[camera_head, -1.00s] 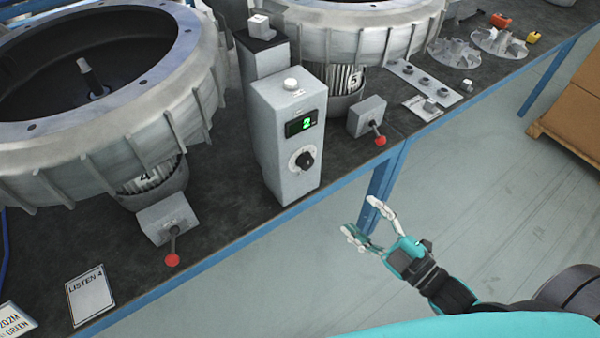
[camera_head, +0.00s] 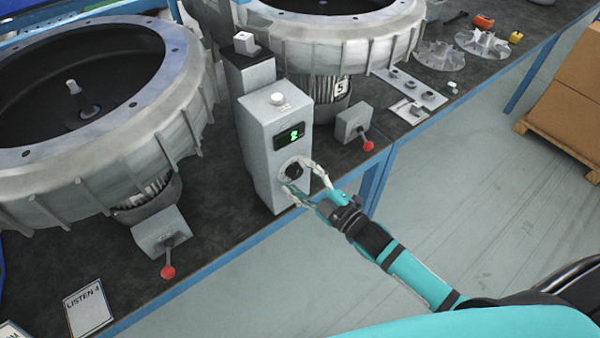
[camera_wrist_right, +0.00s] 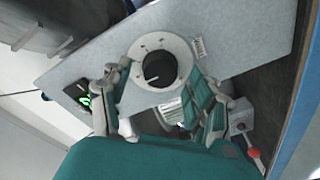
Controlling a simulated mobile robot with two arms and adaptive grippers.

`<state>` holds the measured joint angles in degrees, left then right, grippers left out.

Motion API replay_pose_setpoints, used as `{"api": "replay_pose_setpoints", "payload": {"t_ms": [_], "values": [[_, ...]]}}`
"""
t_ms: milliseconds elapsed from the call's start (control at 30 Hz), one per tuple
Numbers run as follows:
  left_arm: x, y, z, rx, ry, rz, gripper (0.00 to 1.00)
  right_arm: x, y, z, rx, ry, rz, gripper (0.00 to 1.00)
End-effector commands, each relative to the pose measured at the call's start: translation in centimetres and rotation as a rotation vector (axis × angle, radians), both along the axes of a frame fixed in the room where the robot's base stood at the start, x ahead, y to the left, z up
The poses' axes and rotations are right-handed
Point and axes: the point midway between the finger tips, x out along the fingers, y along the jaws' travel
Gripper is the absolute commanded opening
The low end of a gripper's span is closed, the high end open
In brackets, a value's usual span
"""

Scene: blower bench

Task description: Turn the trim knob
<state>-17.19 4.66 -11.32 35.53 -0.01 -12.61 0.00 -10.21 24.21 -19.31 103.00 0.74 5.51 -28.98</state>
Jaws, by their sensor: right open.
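The trim knob (camera_head: 293,171) is a black knob on a pale round dial, low on the front of a grey control box (camera_head: 262,150). Above it is a small display (camera_head: 290,135) with a green digit. My right gripper (camera_head: 306,176) is open, with its fingertips at either side of the knob. In the right wrist view the knob (camera_wrist_right: 135,82) lies between the two open fingers of that gripper (camera_wrist_right: 150,88), and its white pointer line shows. I cannot tell whether the fingers touch it. My left gripper is not in view.
Two large round blower housings (camera_head: 105,110) stand on the dark bench. Small grey boxes with red-tipped levers (camera_head: 167,272) sit on either side of the control box. A blue rail (camera_head: 215,262) edges the bench. A cardboard stack (camera_head: 578,105) stands at right on the floor.

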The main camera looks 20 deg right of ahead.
Motion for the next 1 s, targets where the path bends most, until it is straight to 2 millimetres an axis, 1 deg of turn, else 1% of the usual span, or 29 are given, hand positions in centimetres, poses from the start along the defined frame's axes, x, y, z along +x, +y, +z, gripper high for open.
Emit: {"api": "replay_pose_setpoints", "payload": {"t_ms": [33,133,400,433,833,867,1000], "values": [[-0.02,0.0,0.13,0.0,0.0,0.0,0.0,0.42,0.17,0.06,0.0,0.0,0.0,0.6],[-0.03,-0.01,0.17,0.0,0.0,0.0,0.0,0.84,0.35,0.06,-0.001,0.0,0.0,0.6],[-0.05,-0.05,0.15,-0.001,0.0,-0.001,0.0,0.93,0.41,-0.03,-0.001,0.001,0.0,0.6],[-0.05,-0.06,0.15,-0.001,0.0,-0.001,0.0,0.92,0.41,-0.02,-0.001,0.0,0.0,0.59],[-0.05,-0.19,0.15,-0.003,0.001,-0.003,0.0,0.89,0.4,-0.02,-0.001,0.0,0.0,0.06],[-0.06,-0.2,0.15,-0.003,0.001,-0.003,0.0,0.89,0.4,-0.02,-0.001,0.0,0.0,0.05],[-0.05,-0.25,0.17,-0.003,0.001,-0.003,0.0,0.89,0.41,-0.01,0.005,0.002,0.0,0.05]]}}
